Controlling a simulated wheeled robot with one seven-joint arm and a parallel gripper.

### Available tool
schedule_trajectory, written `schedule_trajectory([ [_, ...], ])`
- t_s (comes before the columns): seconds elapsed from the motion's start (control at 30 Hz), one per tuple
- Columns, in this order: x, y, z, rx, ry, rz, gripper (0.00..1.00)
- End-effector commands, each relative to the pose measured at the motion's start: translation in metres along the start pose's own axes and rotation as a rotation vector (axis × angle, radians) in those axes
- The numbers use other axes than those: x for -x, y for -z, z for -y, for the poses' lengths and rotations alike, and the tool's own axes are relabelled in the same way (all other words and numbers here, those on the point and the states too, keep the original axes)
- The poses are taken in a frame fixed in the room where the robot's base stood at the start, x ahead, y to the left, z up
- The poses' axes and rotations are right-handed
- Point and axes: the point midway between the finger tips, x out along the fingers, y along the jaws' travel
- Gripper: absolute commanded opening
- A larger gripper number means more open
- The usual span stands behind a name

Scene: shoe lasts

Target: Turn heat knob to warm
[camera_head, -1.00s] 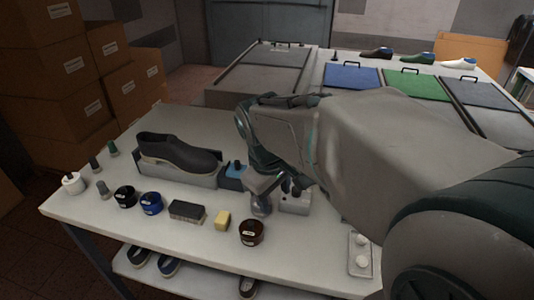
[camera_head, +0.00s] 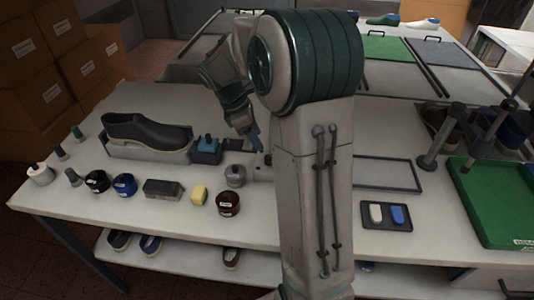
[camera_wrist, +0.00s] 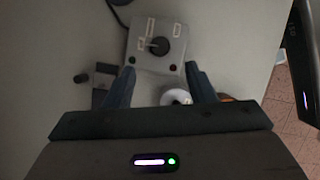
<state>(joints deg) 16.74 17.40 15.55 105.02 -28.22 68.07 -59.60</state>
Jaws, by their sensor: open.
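In the head view my gripper (camera_head: 256,143) hangs over the table right of the blue block, and the box is mostly hidden behind my arm.
A green tray (camera_head: 495,200) and a small two-pad tray (camera_head: 386,216) are at right.

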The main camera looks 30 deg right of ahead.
Motion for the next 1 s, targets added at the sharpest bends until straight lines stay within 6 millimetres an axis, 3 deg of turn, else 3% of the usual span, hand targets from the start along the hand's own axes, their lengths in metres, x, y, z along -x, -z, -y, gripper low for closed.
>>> schedule_trajectory([
  [0.2,-0.048,0.0,0.001,-0.001,0.005,0.001,0.5],
  [0.4,-0.075,0.0,0.001,-0.001,0.002,0.001,0.5],
  [0.83,-0.086,0.0,0.0,-0.002,-0.001,0.0,0.5],
  [0.87,-0.086,0.0,0.0,-0.002,-0.001,0.0,0.44],
  [1.0,-0.085,0.0,0.0,-0.002,-0.001,0.0,0.06],
])
